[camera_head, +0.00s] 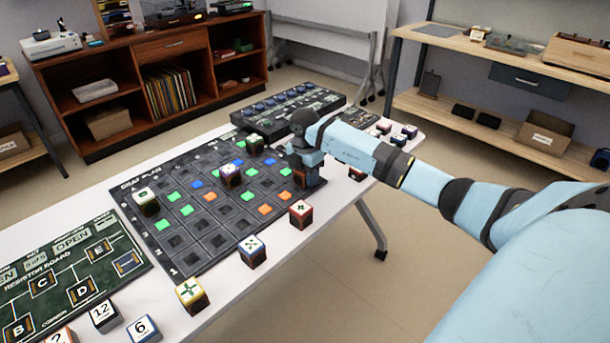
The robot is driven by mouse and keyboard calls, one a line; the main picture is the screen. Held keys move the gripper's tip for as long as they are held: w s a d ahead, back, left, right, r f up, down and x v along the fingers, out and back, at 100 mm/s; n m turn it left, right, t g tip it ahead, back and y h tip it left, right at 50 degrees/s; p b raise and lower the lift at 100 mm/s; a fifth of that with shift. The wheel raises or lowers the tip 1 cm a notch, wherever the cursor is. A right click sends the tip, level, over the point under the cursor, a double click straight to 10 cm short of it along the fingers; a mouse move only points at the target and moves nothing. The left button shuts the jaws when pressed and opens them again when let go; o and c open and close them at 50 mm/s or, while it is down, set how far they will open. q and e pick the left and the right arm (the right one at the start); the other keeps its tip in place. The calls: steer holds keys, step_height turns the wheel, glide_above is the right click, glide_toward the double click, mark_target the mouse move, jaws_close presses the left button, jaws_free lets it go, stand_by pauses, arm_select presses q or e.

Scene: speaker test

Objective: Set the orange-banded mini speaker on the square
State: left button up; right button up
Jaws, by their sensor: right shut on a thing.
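My right gripper (305,166) reaches down over the far right part of the dark grid board (203,250). It is shut on a small dark block, mostly hidden by the fingers; its band is not clear, though a bit of orange shows there. Cubes with marked tops stand on the board: a green-marked one (147,203), a blue-marked one (230,175) and another (254,144). A red-marked cube (301,214) stands at the board's right edge. The grid has green, blue and orange squares (265,210). My left gripper is not in view.
A blue-white cube (251,252) and a yellow-edged cube (190,296) stand along the table's near edge. A resistor board (75,262) lies at left. A black panel with knobs (288,107) lies behind the grid. More small cubes (404,133) stand at the table's far right.

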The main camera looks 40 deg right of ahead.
steer(key=shift+f, duration=0.1)
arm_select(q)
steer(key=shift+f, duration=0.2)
arm_select(e)
steer(key=o, duration=1)
steer(key=shift+c, duration=0.2)
step_height(320, 180, up, 12)
steer(key=shift+f+p, duration=0.2)
steer(key=shift+p, duration=0.85)
steer(key=shift+r, duration=0.45)
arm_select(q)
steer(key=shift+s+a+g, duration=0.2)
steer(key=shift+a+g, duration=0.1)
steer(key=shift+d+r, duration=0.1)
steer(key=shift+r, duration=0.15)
